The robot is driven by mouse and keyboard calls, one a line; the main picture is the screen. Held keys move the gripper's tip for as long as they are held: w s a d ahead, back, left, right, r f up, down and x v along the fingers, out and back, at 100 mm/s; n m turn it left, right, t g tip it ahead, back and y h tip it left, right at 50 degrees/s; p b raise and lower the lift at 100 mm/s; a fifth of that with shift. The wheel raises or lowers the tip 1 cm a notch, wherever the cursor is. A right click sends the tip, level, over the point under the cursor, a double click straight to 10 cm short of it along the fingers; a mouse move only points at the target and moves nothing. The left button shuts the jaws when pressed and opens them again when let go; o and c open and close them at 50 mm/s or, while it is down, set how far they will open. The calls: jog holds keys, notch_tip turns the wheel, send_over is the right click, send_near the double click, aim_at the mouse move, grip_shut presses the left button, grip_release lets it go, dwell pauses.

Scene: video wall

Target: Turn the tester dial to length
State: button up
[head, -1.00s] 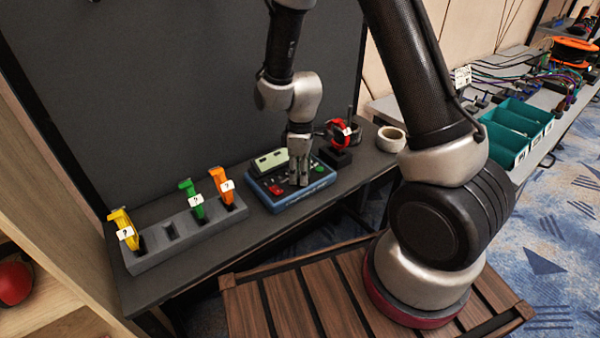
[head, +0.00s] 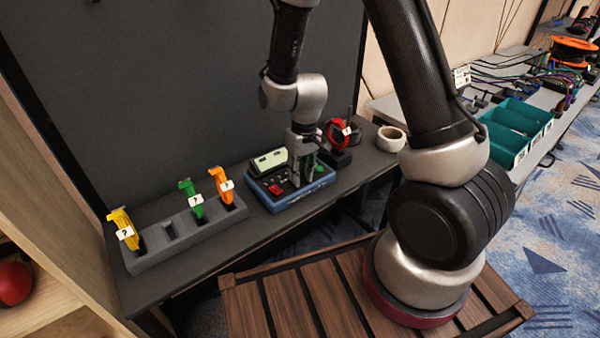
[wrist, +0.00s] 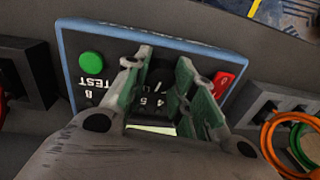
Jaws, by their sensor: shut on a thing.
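The tester (head: 290,200) is a blue-edged box with a dark face on the dark bench. It has a pale display (head: 269,161), a red switch (head: 275,190) and a green button. The wrist view shows the green button (wrist: 91,63) beside the word TEST, and the red switch (wrist: 223,82). My gripper (wrist: 163,66) points down at the tester with a finger on each side of the black dial (wrist: 161,72), shut on it. The fingers hide much of the dial. A 4, a 5 and an L show near it, but I cannot tell where it points.
A grey holder (head: 190,236) with yellow, green and orange tagged tools stands left of the tester. A red-ringed item (head: 337,132) and a white tape roll (head: 391,139) are to its right. Teal bins (head: 515,130) sit on another bench at far right.

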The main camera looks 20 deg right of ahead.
jog(key=shift+m, duration=2.2)
jog(key=o, duration=1.1)
jog(key=shift+c, duration=0.2)
jog(key=shift+r, duration=0.1)
notch_tip(320, 180, up, 12)
jog(key=d, duration=0.1)
jog(key=shift+s, duration=0.15)
